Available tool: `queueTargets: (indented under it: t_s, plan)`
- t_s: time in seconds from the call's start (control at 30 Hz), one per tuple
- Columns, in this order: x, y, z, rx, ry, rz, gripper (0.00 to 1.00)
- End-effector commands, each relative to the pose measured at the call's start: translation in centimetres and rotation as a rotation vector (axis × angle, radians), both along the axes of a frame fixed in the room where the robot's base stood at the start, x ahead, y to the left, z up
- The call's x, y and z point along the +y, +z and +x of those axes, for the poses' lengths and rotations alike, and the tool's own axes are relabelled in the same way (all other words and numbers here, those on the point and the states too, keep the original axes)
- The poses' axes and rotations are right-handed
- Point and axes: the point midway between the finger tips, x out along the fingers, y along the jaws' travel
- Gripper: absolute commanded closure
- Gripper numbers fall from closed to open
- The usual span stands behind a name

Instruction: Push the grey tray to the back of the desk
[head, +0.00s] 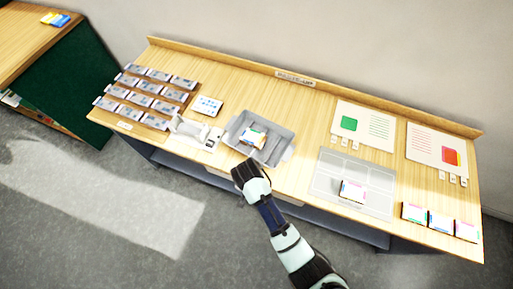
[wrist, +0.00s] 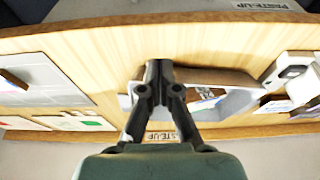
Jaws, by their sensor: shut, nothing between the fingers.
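The grey tray (head: 278,142) sits on the middle of the wooden desk, with small coloured packs (head: 253,137) lying inside it. Bare wood shows between the tray and the raised back ledge. My gripper (wrist: 158,68) is shut and empty.
Rows of grey cards (head: 148,92) and a white device (head: 190,130) stand left of the tray. A flat grey compartment board (head: 325,172) lies to the right, with two printed sheets (head: 365,127) behind. The back ledge (head: 235,62) bounds the desk.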

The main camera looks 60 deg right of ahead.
Motion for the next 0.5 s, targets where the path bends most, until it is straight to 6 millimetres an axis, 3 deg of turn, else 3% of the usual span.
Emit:
queueTargets:
  t_s: [0.37,0.5]
  plan:
    - [-2.3,-8.1,0.1,0.002,0.0,0.002,1.0]
    - [-4.8,-7.7,0.3,0.0,-0.002,0.0,1.0]
